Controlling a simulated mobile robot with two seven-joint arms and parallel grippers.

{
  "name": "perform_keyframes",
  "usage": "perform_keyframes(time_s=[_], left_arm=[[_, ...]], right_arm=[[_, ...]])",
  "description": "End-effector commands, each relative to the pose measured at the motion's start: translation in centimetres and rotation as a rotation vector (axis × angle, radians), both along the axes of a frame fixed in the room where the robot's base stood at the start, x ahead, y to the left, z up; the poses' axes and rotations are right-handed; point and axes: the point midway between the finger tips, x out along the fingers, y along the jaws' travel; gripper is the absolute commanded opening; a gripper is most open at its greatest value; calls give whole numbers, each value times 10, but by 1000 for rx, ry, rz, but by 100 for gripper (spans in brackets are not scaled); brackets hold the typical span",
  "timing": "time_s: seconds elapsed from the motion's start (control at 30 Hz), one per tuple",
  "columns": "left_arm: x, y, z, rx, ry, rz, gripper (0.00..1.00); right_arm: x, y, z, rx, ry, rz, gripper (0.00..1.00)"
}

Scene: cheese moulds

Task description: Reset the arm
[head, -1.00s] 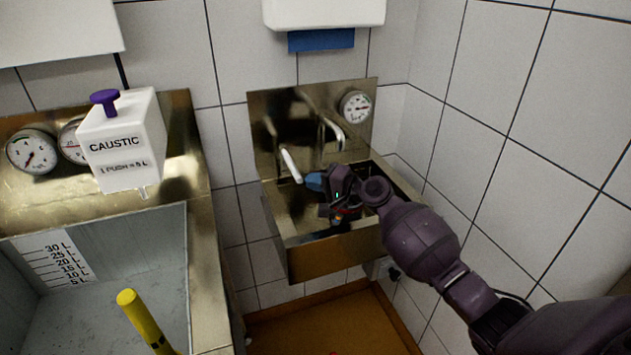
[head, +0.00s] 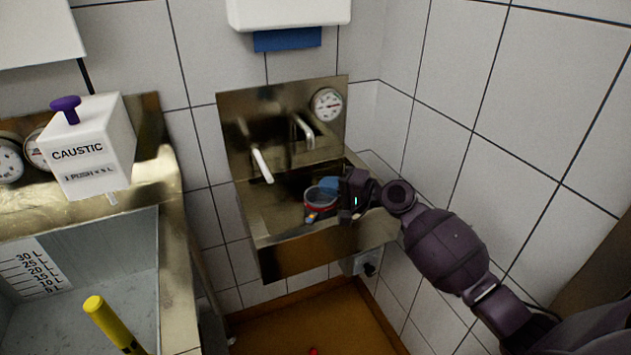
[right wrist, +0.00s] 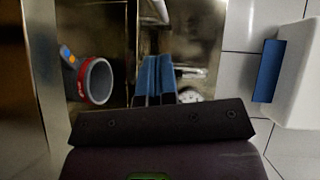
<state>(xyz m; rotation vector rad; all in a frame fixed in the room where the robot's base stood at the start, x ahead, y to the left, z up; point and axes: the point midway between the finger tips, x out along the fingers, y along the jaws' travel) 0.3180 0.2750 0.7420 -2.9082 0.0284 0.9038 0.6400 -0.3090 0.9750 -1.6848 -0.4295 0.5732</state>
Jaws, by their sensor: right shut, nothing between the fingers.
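My right arm comes in from the lower right in the head view. My right gripper (head: 330,186) is over the wall sink (head: 320,243), shut and empty. In the right wrist view its blue fingers (right wrist: 155,78) lie side by side with nothing between them. A round grey container with a red rim (head: 315,201) is in the sink, just left of and below the fingertips. It also shows in the right wrist view (right wrist: 99,80), left of the fingers and apart from them. My left gripper is not in view.
A tap spout (head: 303,128), a white lever (head: 262,165) and a gauge (head: 327,104) are on the sink's back panel. A paper towel dispenser (head: 290,12) hangs above. A steel vat with a caustic dispenser (head: 95,150) stands at left. A tiled wall (head: 500,120) bounds the right.

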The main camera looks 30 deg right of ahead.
Motion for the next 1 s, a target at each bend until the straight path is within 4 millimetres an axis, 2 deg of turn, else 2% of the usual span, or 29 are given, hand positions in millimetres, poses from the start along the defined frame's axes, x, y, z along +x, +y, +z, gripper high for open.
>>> perform_keyframes(time_s=[0.3, 0.37, 0.47, 0.57, 0.7, 0.8, 1.0], left_arm=[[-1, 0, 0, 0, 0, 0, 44], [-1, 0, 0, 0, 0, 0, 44], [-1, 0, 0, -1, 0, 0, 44], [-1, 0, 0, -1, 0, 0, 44], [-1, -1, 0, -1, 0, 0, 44], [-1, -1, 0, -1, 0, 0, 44], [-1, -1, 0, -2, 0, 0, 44]], right_arm=[[-9, -4, 1, -4, 0, 1, 0], [-13, -1, -4, -21, 4, 9, 0], [-32, 11, -24, -99, 18, 43, 0], [-68, 29, -56, -244, 44, 106, 0], [-131, 52, -101, -495, 91, 209, 0], [-176, 62, -125, -666, 131, 276, 0], [-264, 64, -152, -979, 243, 382, 0]])
